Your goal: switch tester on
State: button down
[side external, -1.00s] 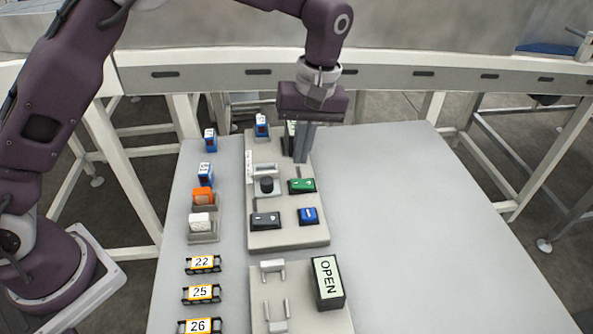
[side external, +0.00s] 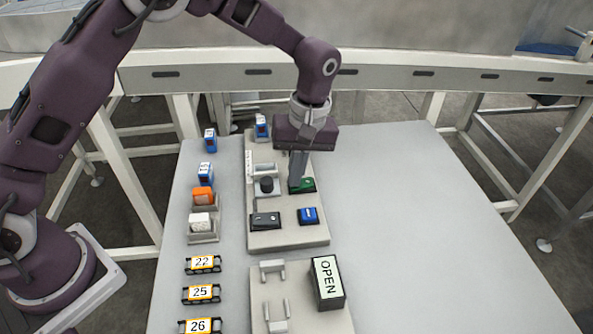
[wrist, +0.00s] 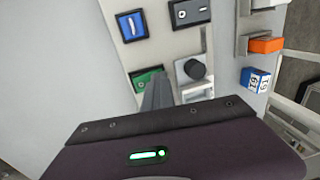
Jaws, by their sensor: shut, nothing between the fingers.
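A light grey panel (side external: 290,238) on the table carries several controls. A green switch (side external: 306,184) is on its right side; it also shows in the wrist view (wrist: 147,76). My gripper (side external: 295,186) is shut and empty, pointing down with its tips at the green switch's left part. I cannot tell whether they touch it. The fingers hide part of the switch. A blue switch (side external: 308,215) and a black switch (side external: 265,221) are nearer the camera. A black knob (side external: 267,185) is left of the green switch. No control's label reads as "tester" here.
A second panel (side external: 262,300) in front holds an OPEN sign box (side external: 327,281) and metal brackets. Blue, orange and white blocks and numbered tags (side external: 203,263) line the table's left side. The table's right side (side external: 420,230) is clear.

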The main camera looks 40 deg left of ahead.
jog(key=shift+w+d+r, duration=0.2)
jog(key=shift+w+d, duration=0.35)
notch_tip(320, 180, up, 14)
jog(key=s+a, duration=0.1)
jog(key=shift+s+a, duration=0.3)
jog(key=shift+f, duration=0.1)
